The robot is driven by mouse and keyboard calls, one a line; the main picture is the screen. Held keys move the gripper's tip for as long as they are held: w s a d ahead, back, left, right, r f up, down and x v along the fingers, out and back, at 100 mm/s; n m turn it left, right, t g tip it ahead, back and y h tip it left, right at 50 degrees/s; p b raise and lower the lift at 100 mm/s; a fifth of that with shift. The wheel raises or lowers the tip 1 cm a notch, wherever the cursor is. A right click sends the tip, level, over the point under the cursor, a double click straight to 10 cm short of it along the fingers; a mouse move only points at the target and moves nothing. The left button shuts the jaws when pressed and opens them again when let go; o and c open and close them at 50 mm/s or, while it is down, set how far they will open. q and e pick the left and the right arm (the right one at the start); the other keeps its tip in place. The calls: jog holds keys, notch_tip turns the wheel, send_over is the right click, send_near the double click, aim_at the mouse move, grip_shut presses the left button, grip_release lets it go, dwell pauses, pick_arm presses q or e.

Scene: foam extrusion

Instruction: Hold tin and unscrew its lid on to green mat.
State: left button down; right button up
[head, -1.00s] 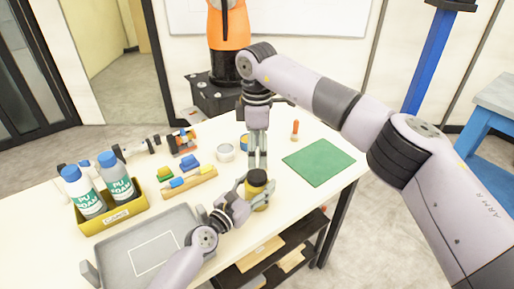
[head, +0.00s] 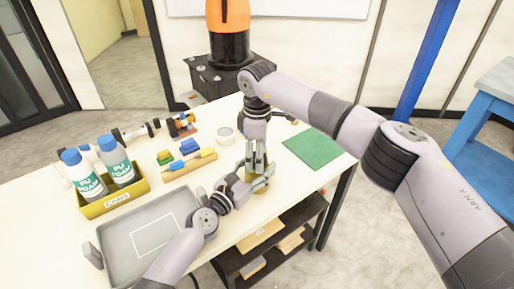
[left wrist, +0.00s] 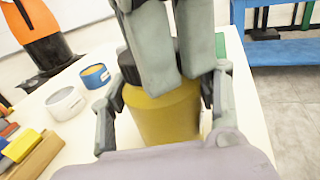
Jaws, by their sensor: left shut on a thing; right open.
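The tin is a yellow jar (left wrist: 168,118) with a black lid (left wrist: 129,68), upright in the left wrist view. My left gripper (head: 262,183) is shut around its body near the table's front edge. My right gripper (head: 256,164) points down from above, open, its fingers at the lid. In the left wrist view these fingers (left wrist: 172,75) hide much of the lid and overlap the tin's upper front; contact cannot be told. The green mat (head: 313,149) lies flat and bare to the right of the tin.
A grey tray (head: 118,265) lies front left, behind it a yellow crate (head: 113,203) with two foam bottles. Coloured blocks and a wooden piece lie mid-table.

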jog(key=shift+c, duration=0.6)
jog(key=c, duration=1)
jog(key=o, duration=1.2)
jog(key=shift+r, duration=0.15)
notch_tip(320, 180, up, 8)
jog(key=shift+f, duration=0.15)
jog(key=shift+c, duration=0.4)
jog(key=shift+f, duration=3.85)
jog(key=shift+c, duration=0.2)
